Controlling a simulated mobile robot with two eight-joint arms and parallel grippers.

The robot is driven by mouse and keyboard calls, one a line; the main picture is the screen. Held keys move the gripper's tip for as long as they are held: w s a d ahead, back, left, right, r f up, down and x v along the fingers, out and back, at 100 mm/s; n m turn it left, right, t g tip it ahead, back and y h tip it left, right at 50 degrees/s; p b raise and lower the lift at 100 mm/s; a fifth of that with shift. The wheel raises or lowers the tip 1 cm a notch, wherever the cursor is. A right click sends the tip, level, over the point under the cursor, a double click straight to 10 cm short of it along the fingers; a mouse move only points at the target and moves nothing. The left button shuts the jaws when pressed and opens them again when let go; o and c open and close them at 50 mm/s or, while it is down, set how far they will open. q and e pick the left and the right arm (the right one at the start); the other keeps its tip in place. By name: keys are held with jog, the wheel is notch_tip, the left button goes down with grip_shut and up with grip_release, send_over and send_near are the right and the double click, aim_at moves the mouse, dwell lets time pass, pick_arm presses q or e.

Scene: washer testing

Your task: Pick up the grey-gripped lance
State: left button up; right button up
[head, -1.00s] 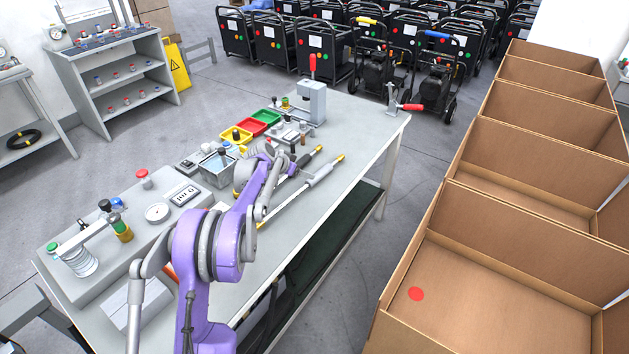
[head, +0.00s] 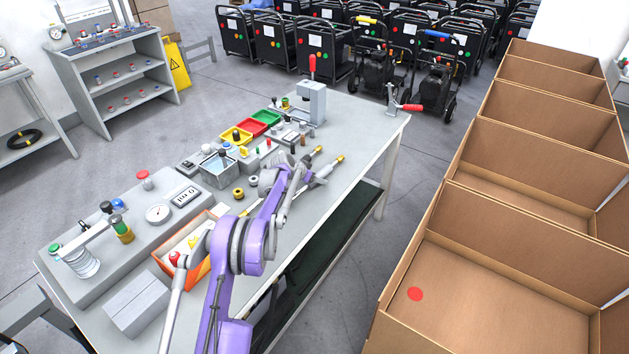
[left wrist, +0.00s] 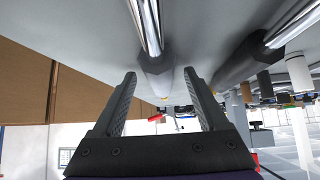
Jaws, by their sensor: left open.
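Two lances with brass tips lie side by side on the grey table. The nearer lance (head: 324,174) has a light grey grip, and the farther lance (head: 303,162) looks darker; my purple left arm hides parts of both. In the left wrist view, one grey grip with a shiny tube (left wrist: 155,68) lies just beyond and between the fingertips of my left gripper (left wrist: 160,88). The gripper is open, with a visible gap on both sides of that grip. A second grip (left wrist: 240,60) lies to the right, outside the fingers. My right gripper is not in view.
An orange open box (head: 185,245), a grey block (head: 137,303) and a grey gauge unit (head: 130,225) stand left of my arm. A clear tub (head: 218,170) and coloured trays (head: 252,127) stand farther back. The table's right strip (head: 345,140) is clear.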

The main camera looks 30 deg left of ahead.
pick_arm(q)
grip_shut()
jog(key=shift+r, duration=0.1)
dwell(1.2)
